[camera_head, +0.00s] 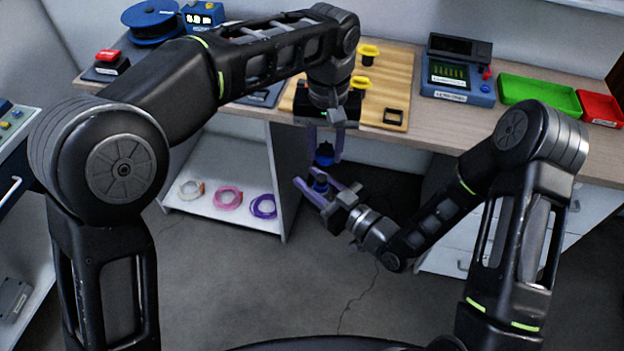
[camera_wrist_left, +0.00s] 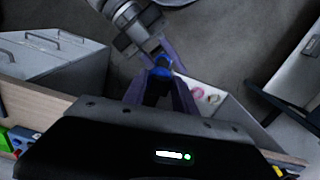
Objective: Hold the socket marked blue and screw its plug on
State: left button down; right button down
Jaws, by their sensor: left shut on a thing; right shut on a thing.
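My left gripper (camera_head: 324,157) points down off the bench's front edge, shut on a dark connector part with blue on it (camera_head: 324,149), apparently the plug. In the left wrist view this part (camera_wrist_left: 155,88) sits between the fingers. My right gripper (camera_head: 316,183) reaches in from the lower right, just below. It is shut on a small blue-marked part (camera_head: 320,186), apparently the socket. The plug is above the socket, roughly in line and very close. I cannot tell whether they touch. The fingers partly hide both parts.
A wooden board (camera_head: 396,77) on the bench holds yellow parts (camera_head: 368,51) and a black square frame (camera_head: 393,117). A blue tester (camera_head: 456,80), a green tray (camera_head: 540,93) and a red tray (camera_head: 602,108) stand right. Coiled cables (camera_head: 228,197) lie on the lower shelf. Open floor lies below the grippers.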

aim_at(321, 179)
pick_arm(q)
jog(key=shift+s+a+r+n, duration=0.1)
jog(key=shift+a+r+n, duration=0.05)
jog(key=shift+r+n, duration=0.3)
jog(key=shift+s+a+f+n, duration=0.15)
jog(key=shift+a+n, duration=0.05)
jog(key=shift+n, duration=0.05)
jog(key=shift+f, duration=0.1)
jog(key=shift+f, duration=1.95)
jog(key=shift+f, duration=0.85)
jog(key=shift+f, duration=0.6)
